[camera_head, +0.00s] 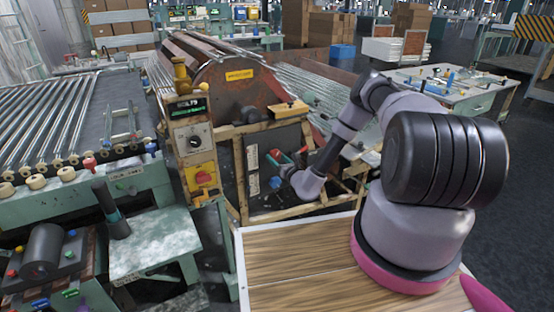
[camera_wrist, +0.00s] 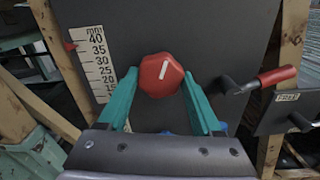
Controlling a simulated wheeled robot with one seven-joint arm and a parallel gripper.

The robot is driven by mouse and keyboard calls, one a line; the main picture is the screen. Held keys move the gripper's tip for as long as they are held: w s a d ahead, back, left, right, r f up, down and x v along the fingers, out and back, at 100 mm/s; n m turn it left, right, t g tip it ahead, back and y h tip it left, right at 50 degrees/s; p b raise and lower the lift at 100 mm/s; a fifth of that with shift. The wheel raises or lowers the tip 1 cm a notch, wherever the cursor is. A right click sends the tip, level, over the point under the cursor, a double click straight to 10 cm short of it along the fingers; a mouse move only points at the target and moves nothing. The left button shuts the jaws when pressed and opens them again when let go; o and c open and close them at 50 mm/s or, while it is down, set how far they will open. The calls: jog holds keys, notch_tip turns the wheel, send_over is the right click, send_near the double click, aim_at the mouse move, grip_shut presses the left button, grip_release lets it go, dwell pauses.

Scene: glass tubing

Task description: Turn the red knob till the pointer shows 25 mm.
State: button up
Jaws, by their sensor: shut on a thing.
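The red knob (camera_wrist: 161,75) is faceted with a white line on its face, and sits on a dark panel in the wrist view. My gripper (camera_wrist: 160,76) has its two green fingers on either side of the knob, shut on it. A white mm scale (camera_wrist: 100,68) is on the panel to the left, with numbers from 40 at the top downward. A small red pointer (camera_wrist: 70,46) is at the scale's left edge, near the 40 mark. In the head view my gripper (camera_head: 277,158) is at the dark panel low in the wooden frame, and the knob is hard to make out.
A red-handled lever (camera_wrist: 277,75) sticks out right of the knob in the wrist view. Wooden posts (camera_wrist: 62,62) flank the panel. In the head view, a control box (camera_head: 194,140) with a dial stands to the left, and a wooden-topped surface (camera_head: 290,265) is in front.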

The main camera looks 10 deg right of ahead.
jog(key=m, duration=1.2)
jog(key=shift+m, duration=0.4)
jog(key=m, duration=0.6)
jog(key=shift+s+r, duration=0.1)
jog(key=m, duration=0.7)
jog(key=o, duration=1.4)
jog(key=shift+r, duration=0.1)
jog(key=v, duration=1)
jog(key=shift+s+d, duration=0.1)
jog(key=shift+s, duration=0.25)
